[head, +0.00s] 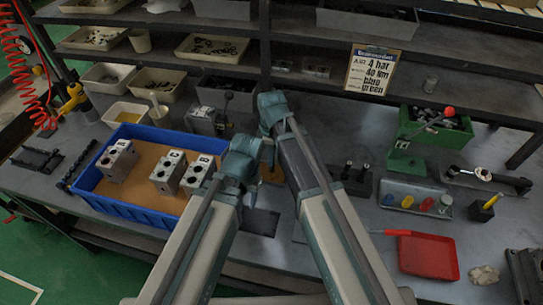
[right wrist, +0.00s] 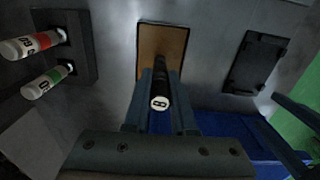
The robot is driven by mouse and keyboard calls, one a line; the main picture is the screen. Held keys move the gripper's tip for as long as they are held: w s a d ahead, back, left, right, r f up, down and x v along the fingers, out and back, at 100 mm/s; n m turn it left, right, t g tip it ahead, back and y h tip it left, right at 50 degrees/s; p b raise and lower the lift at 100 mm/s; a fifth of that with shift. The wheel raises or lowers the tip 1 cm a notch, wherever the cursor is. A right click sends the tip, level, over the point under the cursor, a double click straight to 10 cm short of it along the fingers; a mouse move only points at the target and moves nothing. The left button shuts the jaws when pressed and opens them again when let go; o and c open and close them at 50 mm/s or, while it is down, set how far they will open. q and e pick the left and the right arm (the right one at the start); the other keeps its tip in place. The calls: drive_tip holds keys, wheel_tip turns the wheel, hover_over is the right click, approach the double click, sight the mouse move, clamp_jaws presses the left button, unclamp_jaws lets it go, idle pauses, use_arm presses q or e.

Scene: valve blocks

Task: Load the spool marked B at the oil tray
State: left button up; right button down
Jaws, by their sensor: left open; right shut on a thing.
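My right gripper (right wrist: 160,120) is shut on a dark spool (right wrist: 160,88), whose pale end cap reads B in the right wrist view. Beyond it there is a small shallow tray (right wrist: 162,42) with an amber-brown floor and a dark rim. The spool overlaps its near edge in the picture; I cannot tell whether they touch. In the head view, my right gripper (head: 269,128) is above the bench middle, and the spool is hidden. My left gripper (head: 248,160) is open beside the blue tray (head: 135,207). Several valve blocks (head: 168,172) stand in that tray.
A rack (right wrist: 76,45) holds two white-ended spools with red and green bands. A dark fixture (right wrist: 256,62) lies on the right in the wrist view. A red tray (head: 428,257), a green bin (head: 435,130) and a coloured-parts tray (head: 415,198) occupy the bench's right side. Shelves stand behind.

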use_arm(q)
drive_tip(key=shift+f+b, duration=0.55)
drive_tip(key=shift+b, duration=0.05)
use_arm(e)
drive_tip(key=shift+f, duration=0.55)
idle(1.0)
use_arm(q)
drive_tip(key=shift+r, duration=0.15)
use_arm(e)
drive_tip(key=shift+r, duration=0.1)
wheel_tip(320, 180, up, 7)
drive_tip(key=p, duration=0.7)
use_arm(q)
wheel_tip(320, 180, up, 7)
drive_tip(key=shift+s, duration=0.1)
use_arm(e)
drive_tip(key=shift+s, duration=0.1)
